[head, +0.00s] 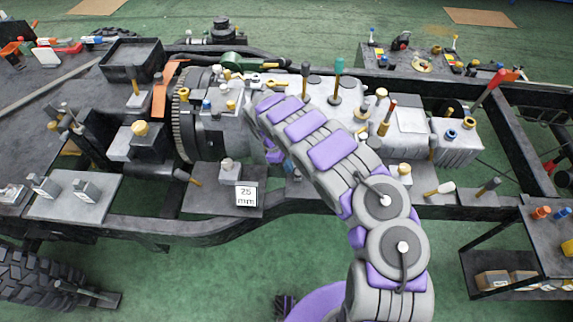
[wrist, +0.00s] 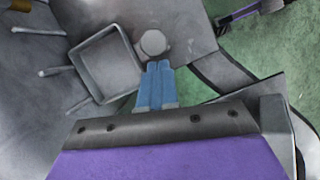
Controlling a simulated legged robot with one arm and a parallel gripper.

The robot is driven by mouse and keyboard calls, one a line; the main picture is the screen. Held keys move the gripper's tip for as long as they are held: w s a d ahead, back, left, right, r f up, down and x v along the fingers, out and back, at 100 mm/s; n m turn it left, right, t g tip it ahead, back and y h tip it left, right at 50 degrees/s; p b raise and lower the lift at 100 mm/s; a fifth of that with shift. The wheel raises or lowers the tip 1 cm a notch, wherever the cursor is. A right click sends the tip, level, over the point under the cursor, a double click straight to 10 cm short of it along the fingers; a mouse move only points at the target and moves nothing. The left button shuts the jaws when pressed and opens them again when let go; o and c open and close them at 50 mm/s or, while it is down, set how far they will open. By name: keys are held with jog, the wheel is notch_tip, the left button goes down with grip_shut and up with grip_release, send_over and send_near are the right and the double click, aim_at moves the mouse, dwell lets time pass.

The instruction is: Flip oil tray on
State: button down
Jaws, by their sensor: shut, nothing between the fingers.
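My gripper shows in the wrist view with its two blue fingers (wrist: 157,86) pressed together, shut and empty. In the head view the blue fingertips (head: 288,166) show partly, below the far end of my purple and grey arm. A round pale knob (wrist: 153,42) lies just beyond the fingertips in the wrist view; I cannot tell if they touch. A square grey raised-rim part (wrist: 103,66) is left of the fingers. In the head view a pale knob on a small block (head: 228,170) stands left of my gripper. I cannot tell which part is the oil tray.
A black chassis frame (head: 300,204) runs across the head view, crowded with metal blocks and coloured handles. A white "25 mm" sign (head: 247,194) stands near my gripper. A black open box (head: 131,59) is at the upper left. Green floor (head: 210,260) is open in front.

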jog(key=d+p, duration=0.2)
jog(key=d, duration=0.2)
jog(key=d+p, duration=0.2)
jog(key=d, duration=0.3)
jog(key=shift+s+d+r+p, duration=0.15)
jog(key=shift+r+p, duration=0.05)
jog(key=shift+p, duration=0.2)
jog(key=shift+d+f, duration=0.1)
jog(key=shift+d, duration=0.35)
jog(key=shift+a, duration=0.1)
jog(key=p+v, duration=0.5)
jog(key=v, duration=0.5)
jog(key=shift+p, duration=0.35)
jog(key=shift+f, duration=0.1)
